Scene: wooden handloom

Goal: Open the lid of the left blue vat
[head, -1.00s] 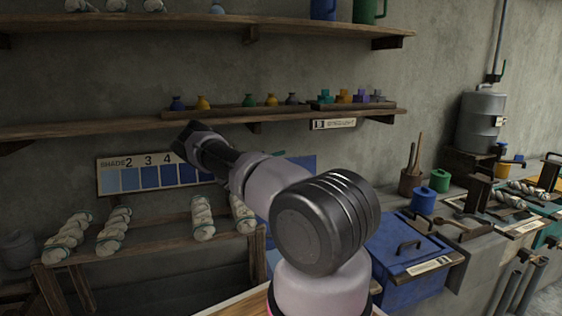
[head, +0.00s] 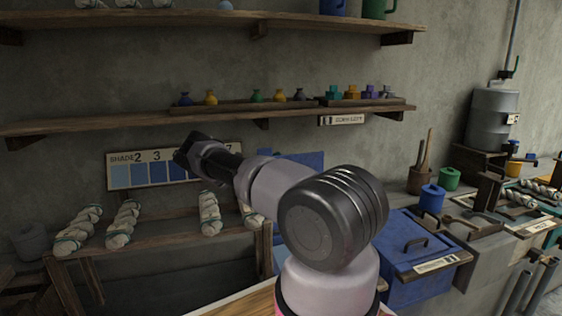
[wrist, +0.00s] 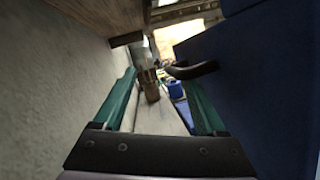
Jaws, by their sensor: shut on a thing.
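The left blue vat is mostly hidden behind my arm in the head view; a strip of blue (head: 279,262) shows beside the arm. Its blue lid (head: 298,160) stands raised behind the arm, near the wall. In the wrist view the lid (wrist: 262,85) is a large dark blue panel on the right, with a dark curved handle (wrist: 200,69) standing out from it. My gripper (wrist: 160,76), with teal fingers, is shut on this handle, though the exact contact is hard to see. The gripper's fingertips cannot be made out in the head view.
A second blue vat (head: 400,285) with a closed, handled lid stands to the right of my arm. A shade board (head: 130,172) and wrapped skeins (head: 210,215) are at left. A shelf (head: 60,126) runs above. The wall (wrist: 50,100) is close on the wrist view's left.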

